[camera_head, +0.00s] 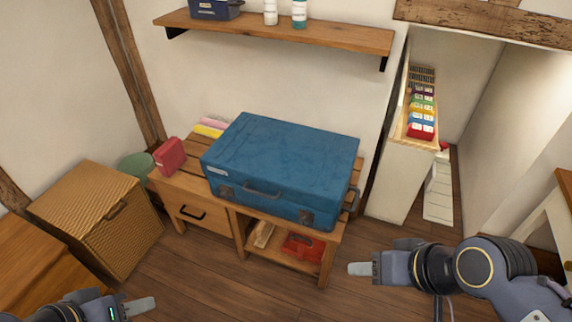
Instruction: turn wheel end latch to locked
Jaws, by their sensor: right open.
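A blue suitcase (285,150) lies flat and closed on a low wooden bench. Its front side has a grey carry handle (262,191), a left latch (225,191) and a right latch (306,217). I cannot tell which latch is at the wheel end, or how either is turned. A dark handle-like part (353,200) shows at its right end. My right gripper (360,269) is open and empty, apart from the suitcase, in front and to the right of the bench. My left gripper (138,306) is at the bottom left, far from the suitcase; its jaw opening is unclear.
The bench (178,185) also holds a red box (170,156) and folded cloths (211,127); a red item (303,247) lies on its lower shelf. A wicker hamper (97,215) stands left. A wall shelf (280,30) hangs above. Floor in front is clear.

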